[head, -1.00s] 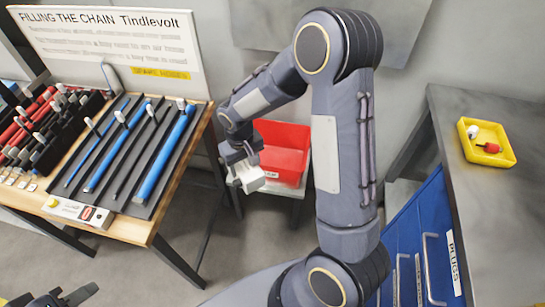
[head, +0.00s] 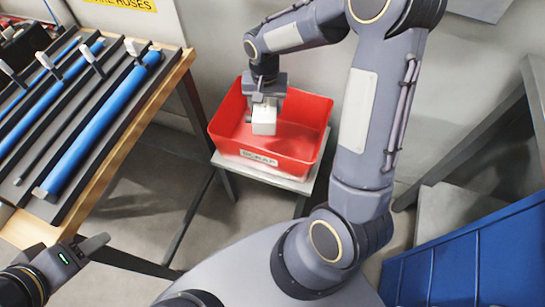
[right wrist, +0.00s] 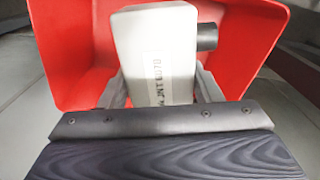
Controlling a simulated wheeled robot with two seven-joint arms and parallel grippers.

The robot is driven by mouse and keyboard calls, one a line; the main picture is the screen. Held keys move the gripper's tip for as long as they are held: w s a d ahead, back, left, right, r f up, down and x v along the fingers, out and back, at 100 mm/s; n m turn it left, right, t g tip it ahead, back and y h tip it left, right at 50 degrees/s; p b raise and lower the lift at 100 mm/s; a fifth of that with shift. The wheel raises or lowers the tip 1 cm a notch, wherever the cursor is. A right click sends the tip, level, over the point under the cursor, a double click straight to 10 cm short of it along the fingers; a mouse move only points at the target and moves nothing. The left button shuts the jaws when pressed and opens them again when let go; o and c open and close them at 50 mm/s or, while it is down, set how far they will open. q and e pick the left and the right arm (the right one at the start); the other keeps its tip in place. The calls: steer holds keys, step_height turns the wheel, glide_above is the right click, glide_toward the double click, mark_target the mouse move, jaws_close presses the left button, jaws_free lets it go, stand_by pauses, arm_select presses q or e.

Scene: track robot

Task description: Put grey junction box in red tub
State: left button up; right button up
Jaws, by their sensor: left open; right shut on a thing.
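The red tub (head: 228,122) stands on a small grey stand in the middle of the head view, with a "SCRAP" label on its front. My right gripper (head: 265,100) points down over the tub and is shut on the grey junction box (head: 264,122). In the right wrist view the grey junction box (right wrist: 158,55) is between the two fingers, with a dark round stub on its side and printed lettering. The red tub (right wrist: 70,60) shows behind and around it there. Whether the box touches the tub floor I cannot tell. My left gripper (head: 85,250) is open and empty at lower left.
A wooden bench (head: 170,85) with blue hoses in dark racks stands at the left. A blue drawer cabinet (head: 470,260) is at lower right. The small stand (head: 270,178) bears the tub. Grey floor lies open between bench and stand.

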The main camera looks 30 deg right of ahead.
step_height(320, 180, down, 8)
steer(key=d+m+b, duration=0.3)
steer(key=b, duration=0.5)
arm_select(q)
step_height(320, 180, down, 15)
steer(key=b, duration=0.4)
steer(key=shift+r, duration=0.15)
arm_select(e)
glide_above(274, 146)
step_height(274, 146, down, 10)
steer(key=shift+s+f, duration=0.1)
steer(key=shift+f, duration=0.05)
steer(key=shift+f, duration=0.1)
steer(key=shift+f, duration=0.15)
steer(key=o, duration=1.2)
